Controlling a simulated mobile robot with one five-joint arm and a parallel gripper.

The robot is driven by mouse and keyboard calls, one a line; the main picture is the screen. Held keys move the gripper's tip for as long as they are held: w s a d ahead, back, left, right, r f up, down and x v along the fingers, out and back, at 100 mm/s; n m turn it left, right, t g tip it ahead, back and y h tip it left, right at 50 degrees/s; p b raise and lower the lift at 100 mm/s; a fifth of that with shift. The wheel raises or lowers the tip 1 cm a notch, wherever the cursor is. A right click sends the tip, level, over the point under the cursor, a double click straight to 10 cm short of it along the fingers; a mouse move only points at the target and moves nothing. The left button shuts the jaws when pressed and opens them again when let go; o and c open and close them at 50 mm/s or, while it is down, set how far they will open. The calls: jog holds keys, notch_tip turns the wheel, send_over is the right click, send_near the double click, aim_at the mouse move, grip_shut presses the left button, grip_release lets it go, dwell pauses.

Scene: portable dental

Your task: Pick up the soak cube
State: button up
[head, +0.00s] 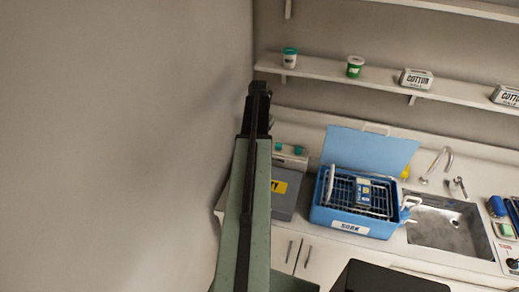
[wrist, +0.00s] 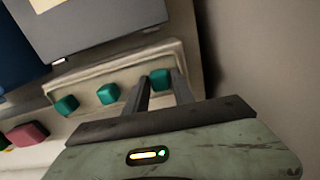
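Three small teal cubes sit in a row on a pale tray in the wrist view: a left one (wrist: 67,105), a middle one (wrist: 108,94) and a right one (wrist: 161,79). None bears a readable label, so I cannot tell which is named the soak cube. My gripper (wrist: 160,80) has its two dark fingers apart, one on each side of the right cube. Whether they touch it is unclear. In the head view two teal cubes show (head: 279,146) (head: 298,150); my arm hides the rest of the row and my fingers.
A grey box (head: 285,203) with a yellow label stands beside the tray (head: 292,161). An open blue bin (head: 318,214) marked SOAK holds a wire rack, left of the sink (head: 445,232). A wall (head: 150,130) is close on the left. A pink block (wrist: 27,133) lies near the tray.

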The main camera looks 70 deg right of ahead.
jog(key=shift+r, duration=0.1)
grip_shut()
jog(key=shift+r+p, duration=0.2)
jog(key=shift+p, duration=0.2)
notch_tip(320, 180, up, 4)
jog(key=p, duration=0.4)
jog(key=s+a, duration=0.8)
jog(key=a, duration=0.5)
jog(key=shift+s+a+r+p, duration=0.3)
jog(key=shift+r, duration=0.05)
